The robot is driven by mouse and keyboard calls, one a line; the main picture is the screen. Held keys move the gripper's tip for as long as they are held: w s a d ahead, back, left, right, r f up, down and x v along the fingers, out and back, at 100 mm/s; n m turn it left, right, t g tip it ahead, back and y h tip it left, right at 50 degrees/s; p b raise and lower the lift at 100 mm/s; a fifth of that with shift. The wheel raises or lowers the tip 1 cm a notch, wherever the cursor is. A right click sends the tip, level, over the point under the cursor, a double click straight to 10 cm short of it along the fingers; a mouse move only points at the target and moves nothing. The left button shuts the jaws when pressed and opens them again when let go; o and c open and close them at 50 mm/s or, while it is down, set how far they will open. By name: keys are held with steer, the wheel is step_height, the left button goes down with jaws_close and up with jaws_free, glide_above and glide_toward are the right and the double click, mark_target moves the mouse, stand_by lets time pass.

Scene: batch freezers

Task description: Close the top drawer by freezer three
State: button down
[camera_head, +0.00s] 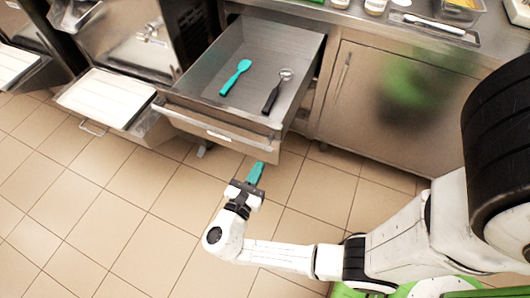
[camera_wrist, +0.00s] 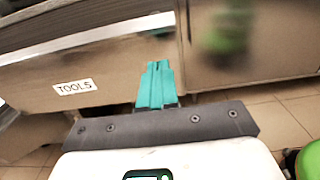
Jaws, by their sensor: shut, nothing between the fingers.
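The top drawer (camera_head: 222,131) stands pulled out from the steel counter. A teal spatula (camera_head: 236,77) and a dark-handled scoop (camera_head: 276,92) lie inside it. My gripper (camera_head: 258,165) has teal fingers that are together and empty. It is in front of the drawer face, near its right part, and apart from it as far as I can tell. In the wrist view my fingers (camera_wrist: 157,67) point at the drawer front (camera_wrist: 120,80), which carries a "TOOLS" label (camera_wrist: 73,87). No freezer number is readable.
A white tray (camera_head: 106,97) on a pulled-out shelf juts out left of the drawer. A steel freezer (camera_head: 150,32) stands behind it. A closed cabinet door (camera_head: 380,108) is on the right. Containers and a small tray (camera_head: 436,27) sit on the counter. The tiled floor in front is clear.

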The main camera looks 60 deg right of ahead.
glide_above(266, 154)
steer(key=s+a, duration=0.2)
steer(key=a, duration=0.1)
steer(key=shift+w, duration=0.25)
